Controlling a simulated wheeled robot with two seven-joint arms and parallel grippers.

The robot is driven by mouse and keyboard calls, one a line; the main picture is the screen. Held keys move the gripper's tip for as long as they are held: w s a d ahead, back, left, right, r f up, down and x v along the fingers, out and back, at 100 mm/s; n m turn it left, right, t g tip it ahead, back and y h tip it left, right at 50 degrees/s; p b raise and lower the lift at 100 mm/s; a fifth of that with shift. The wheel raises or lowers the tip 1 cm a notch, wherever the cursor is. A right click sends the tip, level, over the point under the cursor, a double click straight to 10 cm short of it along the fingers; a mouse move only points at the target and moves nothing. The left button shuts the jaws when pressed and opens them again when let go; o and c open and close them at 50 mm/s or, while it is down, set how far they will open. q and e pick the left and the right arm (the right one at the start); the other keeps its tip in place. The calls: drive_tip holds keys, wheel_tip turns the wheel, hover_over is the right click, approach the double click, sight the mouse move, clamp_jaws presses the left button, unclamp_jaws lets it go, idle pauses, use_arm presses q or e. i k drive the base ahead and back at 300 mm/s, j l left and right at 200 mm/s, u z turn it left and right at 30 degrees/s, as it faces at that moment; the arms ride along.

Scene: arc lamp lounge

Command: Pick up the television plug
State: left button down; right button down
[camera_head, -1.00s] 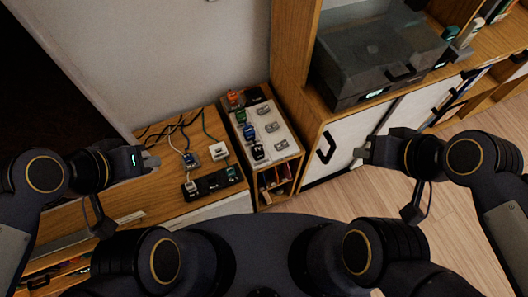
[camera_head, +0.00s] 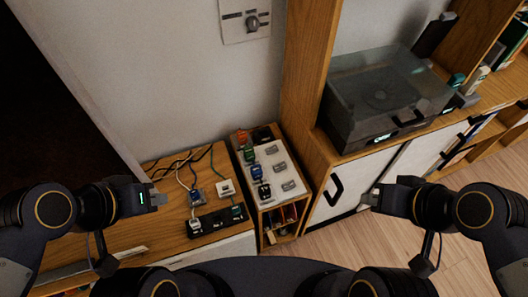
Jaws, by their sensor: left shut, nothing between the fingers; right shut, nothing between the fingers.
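A black power strip (camera_head: 217,221) lies on the low wooden cabinet, left of centre. A white plug (camera_head: 195,225) sits at its left end and a dark plug with a green mark (camera_head: 236,211) at its right end. I cannot tell which is the television plug; any labels are too small to read. My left gripper (camera_head: 160,199) is shut and empty, left of the strip and apart from it. My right gripper (camera_head: 369,199) is shut and empty in front of the white cabinet doors, far right of the strip.
A white adapter (camera_head: 226,188) and a small blue device (camera_head: 196,196) lie behind the strip among cables. A white-topped box (camera_head: 271,165) with several coloured blocks stands to its right. A turntable (camera_head: 385,95) sits on the right cabinet (camera_head: 330,193). A switch panel (camera_head: 245,21) is on the wall.

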sight(264, 190)
drive_tip(key=k+j+u, duration=0.1)
drive_tip(key=j+u, duration=0.15)
drive_tip(key=j, duration=0.35)
drive_tip(key=j+u, duration=0.25)
drive_tip(key=j, duration=0.4)
drive_tip(key=k, duration=0.05)
